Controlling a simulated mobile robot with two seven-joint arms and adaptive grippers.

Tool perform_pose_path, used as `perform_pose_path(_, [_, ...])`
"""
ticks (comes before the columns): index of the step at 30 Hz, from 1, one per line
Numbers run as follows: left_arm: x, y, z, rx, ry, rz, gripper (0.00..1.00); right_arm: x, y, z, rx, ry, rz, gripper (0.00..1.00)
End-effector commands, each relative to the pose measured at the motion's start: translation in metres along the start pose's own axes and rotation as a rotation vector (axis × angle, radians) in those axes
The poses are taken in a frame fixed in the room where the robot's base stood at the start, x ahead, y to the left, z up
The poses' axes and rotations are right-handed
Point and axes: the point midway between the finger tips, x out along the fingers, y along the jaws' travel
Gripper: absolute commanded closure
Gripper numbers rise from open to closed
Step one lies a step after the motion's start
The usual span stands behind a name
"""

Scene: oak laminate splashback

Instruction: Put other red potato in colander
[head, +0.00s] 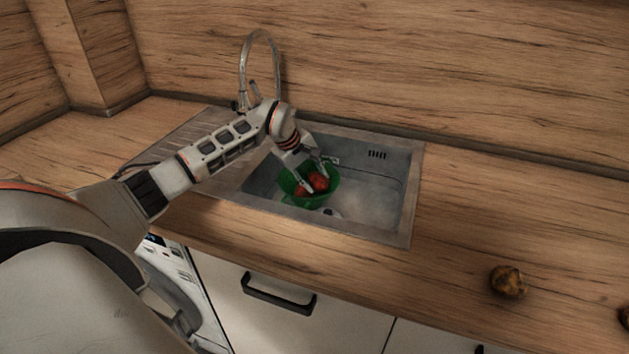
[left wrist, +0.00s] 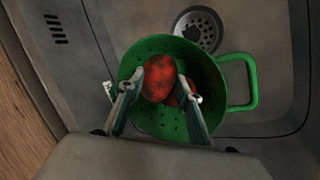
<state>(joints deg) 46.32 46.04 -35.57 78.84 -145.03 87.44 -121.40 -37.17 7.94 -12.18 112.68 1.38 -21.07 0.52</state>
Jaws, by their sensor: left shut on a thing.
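The green colander (head: 292,186) stands in the sink basin. It also shows in the left wrist view (left wrist: 150,122), with its handle to the right. My left gripper (head: 317,187) is over the colander, shut on a red potato (head: 319,182). The left wrist view shows this red potato (left wrist: 159,76) between the fingertips, within the colander's rim; whether it touches the bottom I cannot tell. A second red potato (head: 300,190) is in the colander beside it, partly hidden behind the held one and a finger in the wrist view. My right gripper is not in view.
The metal sink (head: 375,190) is set in the wooden worktop, with a faucet (head: 260,65) behind it. A brown potato (head: 508,281) lies on the worktop at right, another (head: 624,318) at the picture's edge. The drain (left wrist: 199,27) lies beside the colander.

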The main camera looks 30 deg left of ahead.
Motion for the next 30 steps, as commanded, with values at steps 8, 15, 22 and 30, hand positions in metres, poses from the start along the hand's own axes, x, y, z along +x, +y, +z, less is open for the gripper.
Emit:
perform_pose_path(8, [0.006,-0.003,-0.001,0.000,0.002,0.002,0.94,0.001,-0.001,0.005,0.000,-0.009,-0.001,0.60])
perform_pose_path(15, [0.011,-0.006,-0.001,0.001,0.001,0.001,0.94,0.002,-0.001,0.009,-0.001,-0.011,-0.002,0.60])
perform_pose_path(22, [0.017,-0.009,-0.001,0.000,0.002,0.000,0.94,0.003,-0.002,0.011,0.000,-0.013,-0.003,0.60])
perform_pose_path(30, [0.018,-0.010,-0.001,0.000,0.002,-0.001,0.49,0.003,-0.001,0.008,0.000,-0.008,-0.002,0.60])
